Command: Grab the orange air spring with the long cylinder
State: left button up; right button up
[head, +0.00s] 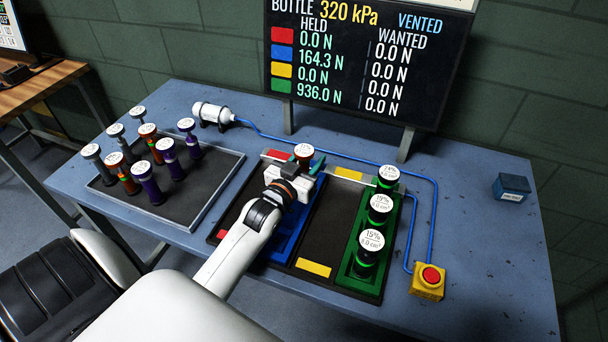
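Two more orange springs stand in the grey-rimmed tray at left: one nearer the front (122,172) and one farther back (149,137). How long each cylinder is cannot be judged well. My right gripper is not in view.
Grey and purple springs (148,186) share the left tray (209,207). The green lane (361,289) holds three dark springs (370,246). The yellow-marked lane (324,228) looks empty. A red button box (430,280), blue hose (434,217) and display (365,58) stand around.

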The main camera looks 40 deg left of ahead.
pick_arm(q)
grip_shut()
